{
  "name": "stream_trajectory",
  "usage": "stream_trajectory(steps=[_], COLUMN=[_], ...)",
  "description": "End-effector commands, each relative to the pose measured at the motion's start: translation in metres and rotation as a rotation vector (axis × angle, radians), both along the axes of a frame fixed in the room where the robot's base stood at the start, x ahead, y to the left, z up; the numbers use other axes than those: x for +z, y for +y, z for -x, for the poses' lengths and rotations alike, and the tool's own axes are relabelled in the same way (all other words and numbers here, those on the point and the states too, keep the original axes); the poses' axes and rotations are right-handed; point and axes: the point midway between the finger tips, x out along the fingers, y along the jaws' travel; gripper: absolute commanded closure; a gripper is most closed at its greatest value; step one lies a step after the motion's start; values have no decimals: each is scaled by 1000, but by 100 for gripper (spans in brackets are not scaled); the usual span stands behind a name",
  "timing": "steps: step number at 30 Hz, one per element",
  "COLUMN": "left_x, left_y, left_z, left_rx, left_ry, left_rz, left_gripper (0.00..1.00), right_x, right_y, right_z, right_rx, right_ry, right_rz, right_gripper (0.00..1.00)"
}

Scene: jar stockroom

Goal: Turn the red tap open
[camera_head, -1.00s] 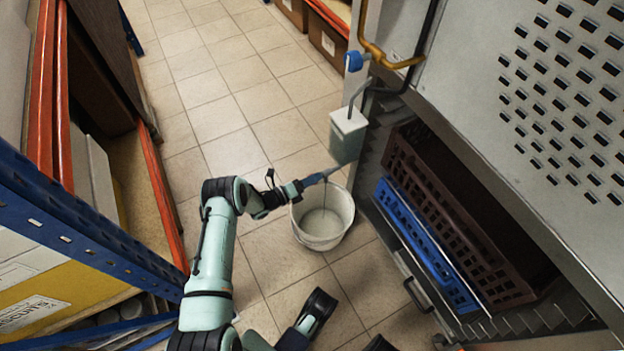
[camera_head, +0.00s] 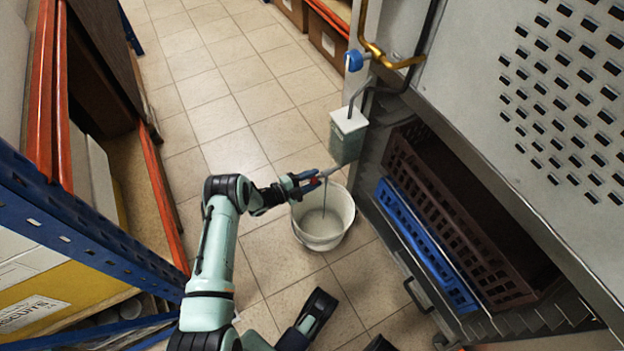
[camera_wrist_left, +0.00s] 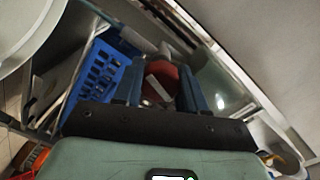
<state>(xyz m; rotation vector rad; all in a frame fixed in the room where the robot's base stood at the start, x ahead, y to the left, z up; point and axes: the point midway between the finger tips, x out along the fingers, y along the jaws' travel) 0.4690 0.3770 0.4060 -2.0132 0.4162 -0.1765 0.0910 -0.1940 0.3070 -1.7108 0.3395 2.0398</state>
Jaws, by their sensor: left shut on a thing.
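My left gripper (camera_head: 310,180) reaches in from the left, above the white bucket (camera_head: 338,236). It is shut on the red tap handle, whose red part (camera_wrist_left: 162,82) shows between the blue fingers (camera_wrist_left: 128,84) in the left wrist view. The fingers hide part of the handle. A pale metal pipe end (camera_head: 328,171) runs from the fingers toward the grey-green box (camera_head: 347,138). A thin grey line, which looks like a stream, hangs from there into the bucket.
The brown crate (camera_head: 455,225) and blue crate (camera_head: 425,243) sit on the metal rack at right. A blue-knobbed pipe (camera_head: 354,60) is above. Orange and blue shelving (camera_head: 75,220) borders the left.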

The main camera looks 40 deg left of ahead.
Motion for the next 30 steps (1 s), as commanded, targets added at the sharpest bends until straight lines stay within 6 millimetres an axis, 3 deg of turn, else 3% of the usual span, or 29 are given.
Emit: stream_trajectory(steps=[13,30], left_x=[-1,-1], left_y=[0,0], left_z=[1,1], left_rx=[-2,-2], left_ry=[105,126], left_rz=[245,296], left_gripper=[90,90], right_x=[0,0], right_y=[0,0], right_z=[1,1], right_rx=[-1,0], right_ry=[2,2], right_rz=[0,0], right_gripper=[57,57])
